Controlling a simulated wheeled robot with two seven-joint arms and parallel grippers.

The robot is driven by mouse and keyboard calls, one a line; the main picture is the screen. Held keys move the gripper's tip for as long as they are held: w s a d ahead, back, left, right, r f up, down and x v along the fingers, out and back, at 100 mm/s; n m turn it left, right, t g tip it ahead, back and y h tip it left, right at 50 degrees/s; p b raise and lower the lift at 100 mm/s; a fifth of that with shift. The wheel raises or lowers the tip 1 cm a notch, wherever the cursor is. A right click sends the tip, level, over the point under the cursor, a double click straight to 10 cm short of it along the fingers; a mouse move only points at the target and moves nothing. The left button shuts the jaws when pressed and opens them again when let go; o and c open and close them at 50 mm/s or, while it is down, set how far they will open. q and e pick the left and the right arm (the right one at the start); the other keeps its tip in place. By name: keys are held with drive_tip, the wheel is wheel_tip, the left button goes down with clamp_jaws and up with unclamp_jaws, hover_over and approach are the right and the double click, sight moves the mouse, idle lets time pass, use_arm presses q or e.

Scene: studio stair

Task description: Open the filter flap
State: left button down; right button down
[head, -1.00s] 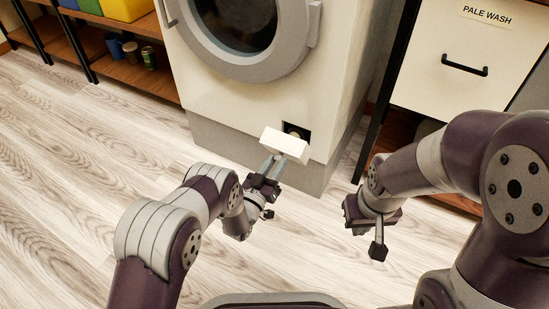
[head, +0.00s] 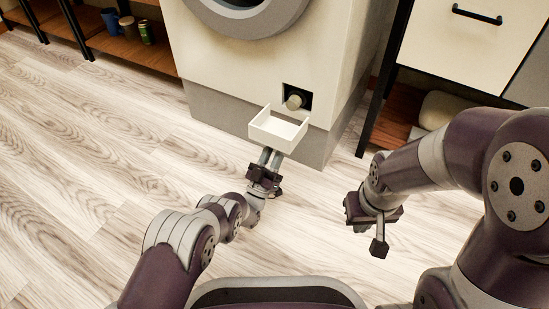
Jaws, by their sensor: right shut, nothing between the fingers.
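The filter flap (head: 278,132) is a white, shallow box-like piece at the lower front of the washing machine (head: 270,70). It is swung outward and down, with its inside facing up. Behind it a dark square opening shows a pale round filter knob (head: 294,102). My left gripper (head: 270,157) is at the flap's near edge, its two fingers reaching up to it. The fingertips are hidden by the flap, so I cannot tell their grip. My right gripper (head: 379,241) is shut and empty, well to the right of the flap, above the floor.
A cabinet with a cream drawer (head: 478,40) and a brown lower shelf (head: 392,130) stands to the right of the machine. A wooden shelf (head: 135,50) with small containers stands at the back left. The wooden floor (head: 90,170) is clear.

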use_arm(q)
drive_tip(key=shift+w+a+f+t, duration=0.25)
drive_tip(key=shift+w+t, duration=0.25)
drive_tip(key=shift+t, duration=0.3)
drive_tip(key=shift+r, duration=0.1)
drive_tip(key=c, duration=0.8)
unclamp_jaws()
